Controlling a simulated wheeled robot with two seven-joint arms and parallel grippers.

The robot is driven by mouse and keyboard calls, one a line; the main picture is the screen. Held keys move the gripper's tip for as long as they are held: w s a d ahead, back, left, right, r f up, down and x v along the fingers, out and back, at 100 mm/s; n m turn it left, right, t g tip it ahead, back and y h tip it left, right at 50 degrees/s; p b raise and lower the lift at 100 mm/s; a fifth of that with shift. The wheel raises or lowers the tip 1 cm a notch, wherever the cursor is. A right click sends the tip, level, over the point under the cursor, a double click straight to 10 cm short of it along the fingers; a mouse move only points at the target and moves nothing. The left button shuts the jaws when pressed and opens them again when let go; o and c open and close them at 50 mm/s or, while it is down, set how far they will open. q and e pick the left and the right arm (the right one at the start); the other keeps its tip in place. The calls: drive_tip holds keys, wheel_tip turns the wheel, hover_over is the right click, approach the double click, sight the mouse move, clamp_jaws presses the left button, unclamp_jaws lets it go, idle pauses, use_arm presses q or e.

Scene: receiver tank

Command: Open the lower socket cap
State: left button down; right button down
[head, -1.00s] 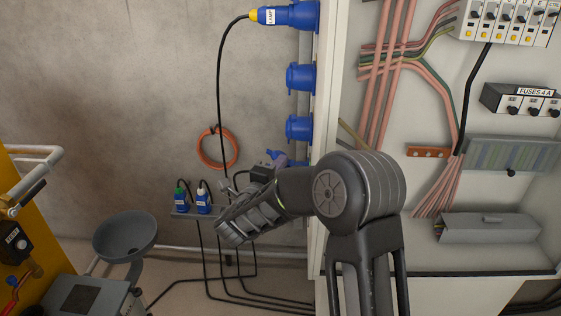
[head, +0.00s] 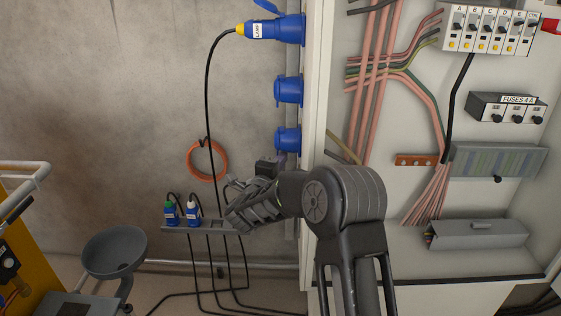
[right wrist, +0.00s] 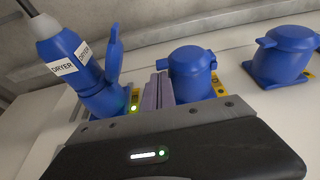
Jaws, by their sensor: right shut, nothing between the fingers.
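The lower socket (head: 288,138) with its blue cap closed sits on the cabinet's left side, under a second capped socket (head: 289,90). The lower cap (right wrist: 192,62) also shows closed in the right wrist view, between the dryer plug and the other capped socket (right wrist: 288,52). My right gripper (head: 280,158) is just below the lower socket. In the right wrist view its fingertips (right wrist: 157,88) are together, empty, beside the cap's left edge. I cannot tell whether they touch it. My left gripper is not in view.
A dryer plug (right wrist: 68,62) fills the socket left of my fingers in the wrist view, its raised cap close by. A lamp plug (head: 260,30) is in the top socket. A shelf (head: 180,226) with two plugs and hanging cables is left of my gripper.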

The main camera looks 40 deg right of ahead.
drive_tip(key=shift+w+a+m+b, duration=0.15)
drive_tip(key=shift+a+m+b, duration=0.05)
drive_tip(key=shift+m+b, duration=0.15)
drive_tip(key=w+a+r+m+y+b, duration=0.4)
drive_tip(key=a+r+m+y+b, duration=0.1)
drive_tip(key=m, duration=0.6)
drive_tip(key=shift+w+a+r+t+b, duration=0.4)
drive_tip(key=shift+a+b, duration=0.2)
drive_tip(key=shift+b, duration=0.4)
drive_tip(key=shift+m+y, duration=0.3)
drive_tip(key=shift+m, duration=0.05)
drive_tip(key=shift+w+a, duration=0.1)
drive_tip(key=shift+a, duration=0.05)
drive_tip(key=shift+w+a, duration=0.4)
drive_tip(key=shift+a, duration=0.1)
